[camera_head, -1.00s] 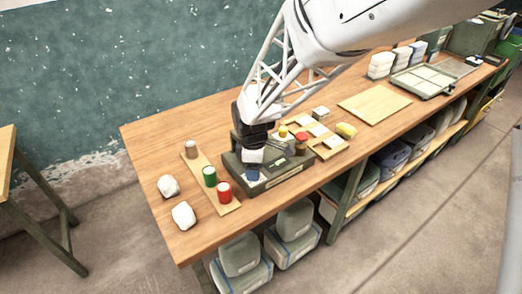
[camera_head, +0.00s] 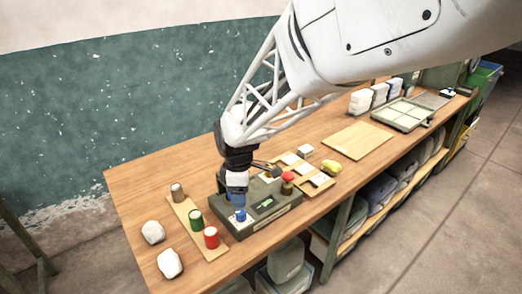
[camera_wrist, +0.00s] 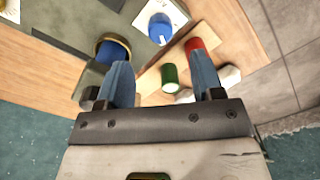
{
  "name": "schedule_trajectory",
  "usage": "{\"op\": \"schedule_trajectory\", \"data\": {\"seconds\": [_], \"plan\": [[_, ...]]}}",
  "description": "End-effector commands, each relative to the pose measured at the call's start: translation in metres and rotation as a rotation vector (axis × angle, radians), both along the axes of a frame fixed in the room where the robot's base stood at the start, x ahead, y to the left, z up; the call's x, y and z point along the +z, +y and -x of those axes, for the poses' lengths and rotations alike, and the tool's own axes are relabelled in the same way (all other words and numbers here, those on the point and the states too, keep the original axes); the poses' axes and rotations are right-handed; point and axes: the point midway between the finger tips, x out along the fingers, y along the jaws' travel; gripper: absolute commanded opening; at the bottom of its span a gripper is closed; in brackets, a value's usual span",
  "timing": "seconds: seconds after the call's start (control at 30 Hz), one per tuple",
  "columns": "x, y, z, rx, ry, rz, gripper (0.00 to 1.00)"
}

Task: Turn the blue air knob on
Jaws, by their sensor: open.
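A dark green control box (camera_head: 285,209) stands on the bench in the head view. A blue knob (camera_head: 240,215) sits on a white plate at its near left end. In the wrist view the blue knob (camera_wrist: 160,30) shows a white pointer line. My gripper (camera_head: 237,193) is over the box, just above and behind the knob in the head view. In the wrist view my gripper (camera_wrist: 162,65) has its two fingers apart with nothing between them; the knob lies beyond the tips. A second blue round part (camera_wrist: 112,50) in a brass ring is partly hidden by one finger.
A wooden strip holds a green cylinder (camera_head: 196,220), a red cylinder (camera_head: 211,237) and a grey-brown one (camera_head: 178,193). Two white lumps (camera_head: 170,263) lie left of it. A red-topped part (camera_head: 288,177) is right of my gripper. A flat board (camera_head: 358,140) lies further right.

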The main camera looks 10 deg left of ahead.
Motion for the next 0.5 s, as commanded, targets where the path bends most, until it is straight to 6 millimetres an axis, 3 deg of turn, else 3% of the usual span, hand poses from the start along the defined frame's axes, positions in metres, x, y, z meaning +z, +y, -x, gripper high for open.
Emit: {"op": "schedule_trajectory", "data": {"seconds": [0.27, 0.5], "plan": [[0.0000, 0.0003, 0.0001, -0.072, -0.001, 0.003, 0.61], [0.0003, 0.0008, 0.0005, -0.301, -0.007, 0.011, 0.61]]}}
